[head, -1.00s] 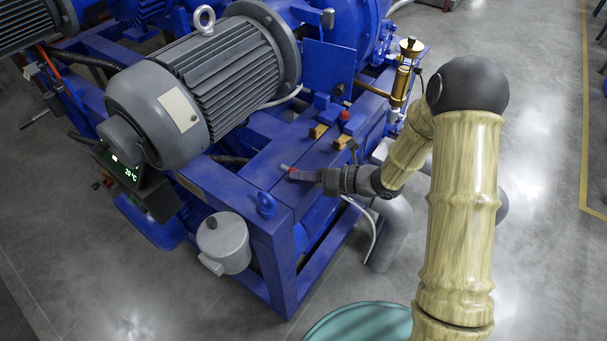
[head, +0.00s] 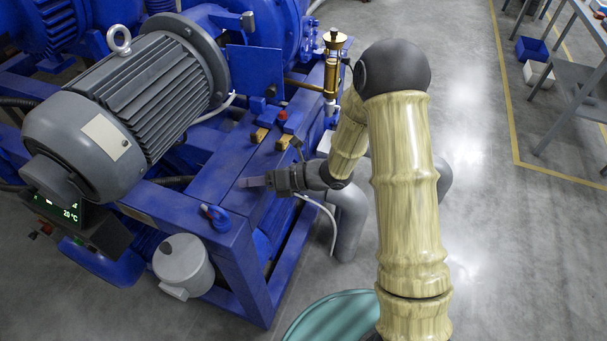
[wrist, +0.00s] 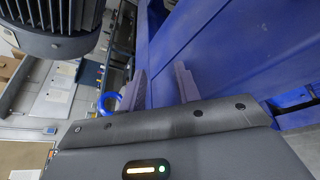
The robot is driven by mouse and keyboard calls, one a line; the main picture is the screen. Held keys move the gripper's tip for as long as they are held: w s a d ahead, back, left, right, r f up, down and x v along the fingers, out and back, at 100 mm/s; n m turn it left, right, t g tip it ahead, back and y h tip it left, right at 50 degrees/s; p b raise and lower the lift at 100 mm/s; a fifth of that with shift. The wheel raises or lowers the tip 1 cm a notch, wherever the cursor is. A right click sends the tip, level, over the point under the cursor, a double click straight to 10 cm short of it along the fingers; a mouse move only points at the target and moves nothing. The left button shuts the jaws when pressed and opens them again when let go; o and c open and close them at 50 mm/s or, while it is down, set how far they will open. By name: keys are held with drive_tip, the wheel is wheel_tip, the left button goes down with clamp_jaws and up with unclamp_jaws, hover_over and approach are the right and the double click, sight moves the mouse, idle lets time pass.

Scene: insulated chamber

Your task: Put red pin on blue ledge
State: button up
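The blue ledge (head: 262,157) is the flat top of the machine's frame, in front of the grey motor. My gripper (head: 248,182) is low over this ledge, reaching in from the right. In the wrist view the two fingers of my gripper (wrist: 160,84) stand apart with nothing between them, and blue surface (wrist: 222,45) fills the right. I cannot make out the pin in the wrist view.
A red knob (head: 283,115) and brass blocks (head: 259,135) sit farther along the ledge. The grey motor (head: 150,95) stands at left, and a brass oiler (head: 328,72) rises at the far end. A grey canister (head: 183,264) is mounted below. Open floor lies right.

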drive_tip(key=b+v, duration=0.2)
drive_tip(key=v, duration=1.5)
drive_tip(key=shift+a+r, duration=0.1)
drive_tip(key=shift+a, duration=0.05)
drive_tip(key=w+d+r+m+t+h+p, duration=0.25)
drive_tip(key=d+m+t+h, duration=0.2)
drive_tip(key=m, duration=0.65)
drive_tip(key=w+d+r+m+t+h+p, duration=0.2)
drive_tip(key=w+d+r+m+t+h, duration=0.15)
drive_tip(key=m+h, duration=0.45)
drive_tip(key=s+d+r+m+g+h+p, duration=0.1)
drive_tip(key=s+m+g+p, duration=0.1)
drive_tip(key=s+m, duration=0.6)
drive_tip(key=s+d+r+m+g+h+p, duration=0.1)
drive_tip(key=s+m+g, duration=0.4)
drive_tip(key=m, duration=1.1)
drive_tip(key=s+p, duration=0.1)
drive_tip(key=s, duration=0.2)
drive_tip(key=shift+d, duration=0.3)
